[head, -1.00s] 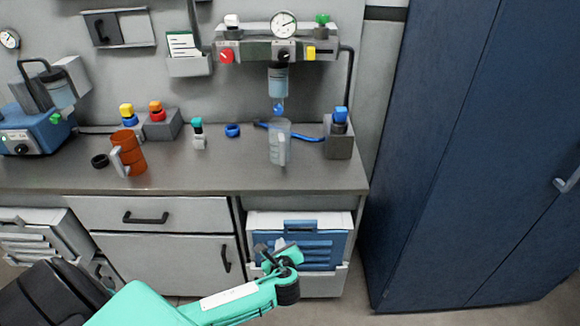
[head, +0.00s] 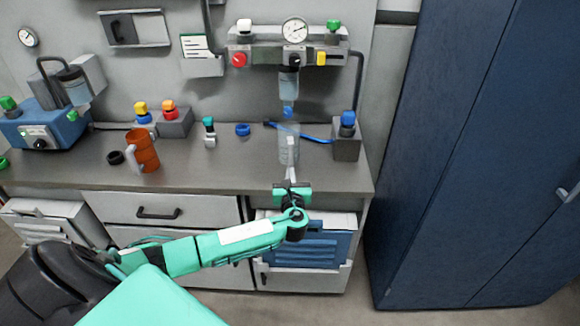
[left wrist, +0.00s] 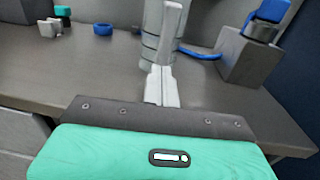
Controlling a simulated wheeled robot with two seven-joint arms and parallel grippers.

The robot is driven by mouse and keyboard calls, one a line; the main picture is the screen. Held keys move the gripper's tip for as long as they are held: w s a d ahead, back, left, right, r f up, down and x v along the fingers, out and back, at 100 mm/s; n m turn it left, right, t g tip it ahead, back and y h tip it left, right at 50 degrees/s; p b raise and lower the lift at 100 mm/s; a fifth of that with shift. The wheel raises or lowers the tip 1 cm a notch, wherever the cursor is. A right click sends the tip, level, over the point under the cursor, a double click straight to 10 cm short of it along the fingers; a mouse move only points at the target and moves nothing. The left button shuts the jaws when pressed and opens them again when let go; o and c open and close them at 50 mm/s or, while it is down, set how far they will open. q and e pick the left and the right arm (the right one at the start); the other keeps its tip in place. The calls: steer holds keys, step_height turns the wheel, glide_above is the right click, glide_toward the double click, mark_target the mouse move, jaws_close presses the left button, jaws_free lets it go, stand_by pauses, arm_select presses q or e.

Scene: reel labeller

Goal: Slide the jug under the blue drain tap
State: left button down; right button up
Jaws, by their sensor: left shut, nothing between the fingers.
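The clear jug (head: 288,150) stands upright on the bench, its handle toward me. The blue drain tap (head: 288,111) hangs under the filter bowl, just above the jug in the head view; whether the jug is squarely beneath it I cannot tell. My left gripper (head: 291,174) is shut and empty, at the bench's front edge, pointing at the jug. In the left wrist view the jug (left wrist: 152,48) is just beyond the closed fingertips (left wrist: 161,70), by its handle; whether they touch I cannot tell. My right gripper is not in view.
An orange mug (head: 144,150), a black ring (head: 116,158), a small teal-capped bottle (head: 209,132) and a blue ring (head: 243,130) are left of the jug. A grey block with a blue knob (head: 346,146) is at right, with a blue hose (head: 315,139) running to it.

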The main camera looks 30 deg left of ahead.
mark_target(289, 155)
arm_select(q)
steer(key=shift+x, duration=1.65)
steer(key=b+x, duration=0.1)
steer(key=x, duration=0.2)
steer(key=b+x, duration=0.1)
steer(key=x, duration=0.2)
steer(key=shift+w+a+f, duration=0.1)
steer(key=shift+w+f, duration=0.1)
steer(key=shift+w, duration=0.05)
steer(key=shift+w+a+r, duration=0.1)
steer(key=shift+w+a, duration=0.1)
